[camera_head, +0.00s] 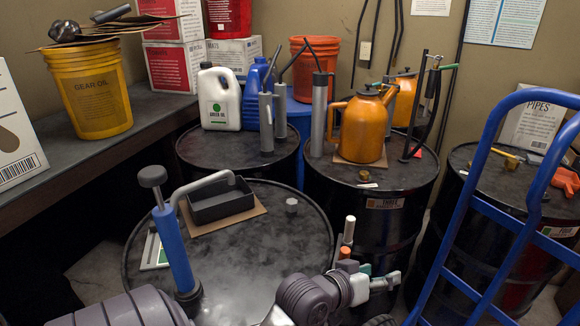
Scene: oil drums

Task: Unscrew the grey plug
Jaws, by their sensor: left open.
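The grey plug (292,204) is a small round grey cap on the top of the front black drum (262,262), right of the black tray. It stands clear, with nothing touching it. My left gripper (370,255) is at the bottom centre, in front of the drum's right rim and to the lower right of the plug. Its fingers are open and apart, with nothing seen between them. My right gripper is not in view.
A blue hand pump (173,245) stands on the front drum's left side. A black tray (220,202) lies on cardboard behind. The drum behind holds an orange jug (362,128) and a grey pump (319,115). A blue hand truck (537,185) stands at right.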

